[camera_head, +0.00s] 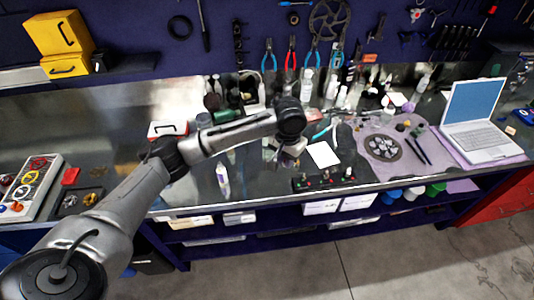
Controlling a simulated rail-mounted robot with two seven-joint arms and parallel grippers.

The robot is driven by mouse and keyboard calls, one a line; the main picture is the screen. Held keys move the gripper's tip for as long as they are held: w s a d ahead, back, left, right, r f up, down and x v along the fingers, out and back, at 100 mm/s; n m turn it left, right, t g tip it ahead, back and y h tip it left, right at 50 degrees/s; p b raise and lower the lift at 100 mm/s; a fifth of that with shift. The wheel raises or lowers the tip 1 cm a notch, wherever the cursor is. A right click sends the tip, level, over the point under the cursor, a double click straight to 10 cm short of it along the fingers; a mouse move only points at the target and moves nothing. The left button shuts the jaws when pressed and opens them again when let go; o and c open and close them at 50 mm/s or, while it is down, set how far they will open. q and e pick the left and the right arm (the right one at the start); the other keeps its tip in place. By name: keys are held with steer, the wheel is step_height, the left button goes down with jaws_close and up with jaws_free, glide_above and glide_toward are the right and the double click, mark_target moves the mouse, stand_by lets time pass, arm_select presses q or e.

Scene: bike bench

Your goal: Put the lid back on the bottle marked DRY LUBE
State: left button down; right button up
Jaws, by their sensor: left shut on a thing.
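My left arm reaches in from the left over the bench. My left gripper (284,157) points down below the dark wrist, above the middle of the bench. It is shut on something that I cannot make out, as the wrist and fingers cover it. A small white bottle with a purplish label (223,180) stands on the bench to the left of the gripper, near the front edge. Its print is too small to read, so I cannot tell if it is DRY LUBE. I cannot make out a separate lid. My right gripper is not in view.
A white card (323,155) lies right of the gripper, and a dark tray with small red-topped items (323,180) sits at the front edge. Bottles and tools crowd the back. A laptop (474,122) stands at right. The bench left of the bottle is fairly clear.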

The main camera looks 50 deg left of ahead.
arm_select(q)
steer(key=s+d+r+m, duration=0.1)
steer(key=d+r, duration=0.3)
steer(key=d, duration=0.4)
steer(key=s+d+r+m, duration=0.1)
steer(key=s+d+r, duration=0.2)
steer(key=d, duration=0.5)
steer(key=shift+s+d+r+m, duration=0.3)
steer(key=shift+s+r+m, duration=0.1)
steer(key=shift+r, duration=0.5)
